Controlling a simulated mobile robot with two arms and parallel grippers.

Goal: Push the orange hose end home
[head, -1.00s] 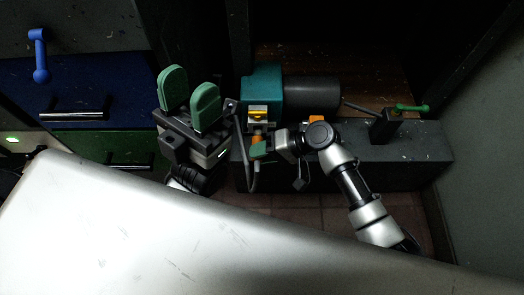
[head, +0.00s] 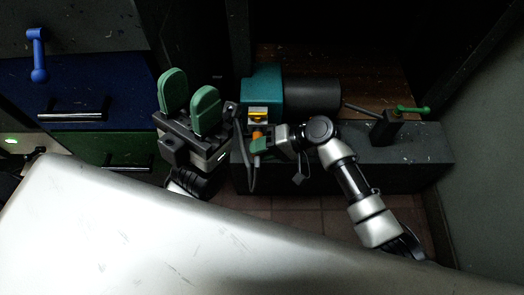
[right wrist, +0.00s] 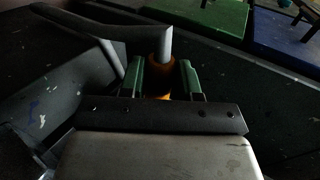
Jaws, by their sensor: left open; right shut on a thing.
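The orange hose end (head: 257,133) is below the yellow part (head: 258,113) on the front of the teal pump housing (head: 264,85). In the right wrist view the orange hose end (right wrist: 160,70) sits between my right gripper's green fingers, with a grey hose (right wrist: 125,32) beyond it. My right gripper (head: 261,145) is shut on the orange hose end. Whether the hose end is fully seated cannot be told. My left gripper (head: 189,96) is open and empty, its green fingers pointing up, left of the pump.
A dark cylinder (head: 313,94) extends right from the teal housing. A green-handled lever (head: 411,109) stands on the grey block (head: 400,160). Blue and green drawers (head: 75,85) are at left. A pale panel (head: 150,235) covers the foreground.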

